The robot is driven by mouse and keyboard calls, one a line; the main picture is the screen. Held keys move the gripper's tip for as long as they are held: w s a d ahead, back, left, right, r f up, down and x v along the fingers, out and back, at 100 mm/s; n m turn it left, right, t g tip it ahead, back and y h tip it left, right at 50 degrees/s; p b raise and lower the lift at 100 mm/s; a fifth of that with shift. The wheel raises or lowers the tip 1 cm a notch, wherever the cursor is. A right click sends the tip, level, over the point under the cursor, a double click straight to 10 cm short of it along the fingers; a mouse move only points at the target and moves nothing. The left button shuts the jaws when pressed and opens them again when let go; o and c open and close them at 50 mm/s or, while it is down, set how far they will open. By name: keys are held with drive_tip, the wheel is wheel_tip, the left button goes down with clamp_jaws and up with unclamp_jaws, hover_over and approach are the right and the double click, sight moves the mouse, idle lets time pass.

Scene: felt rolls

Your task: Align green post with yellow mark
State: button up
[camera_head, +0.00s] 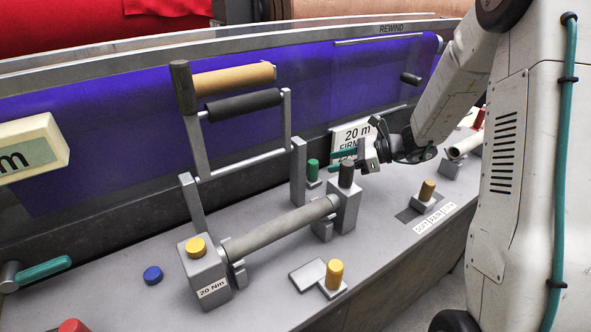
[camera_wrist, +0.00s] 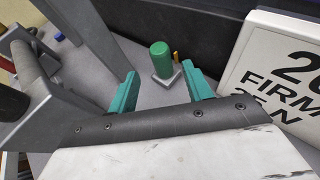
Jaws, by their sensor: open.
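The green post (camera_head: 313,169) stands upright on a small grey base behind the grey roller stand. In the wrist view the green post (camera_wrist: 160,57) stands just beyond and between my two teal fingertips. A small yellow mark (camera_wrist: 176,57) shows just to the right of the post, partly hidden behind it; I cannot make it out in the head view. My gripper (camera_head: 333,161) is open and empty, its fingers pointing left at the post from the right. In the wrist view the gripper (camera_wrist: 160,88) has its fingers wide apart, not touching the post.
A white sign (camera_wrist: 285,75) reading "FIRM" stands close on the right of my gripper. A dark-capped grey block (camera_head: 346,200) and a grey upright (camera_head: 298,172) stand near the post. A grey roller (camera_head: 280,228) lies in front. A purple sheet (camera_head: 110,125) lines the back.

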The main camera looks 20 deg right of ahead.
sight(313, 166)
drive_tip(key=x, duration=0.7)
drive_tip(key=shift+w+a+f, duration=0.15)
drive_tip(key=shift+w+a, duration=0.1)
drive_tip(key=shift+a, duration=0.05)
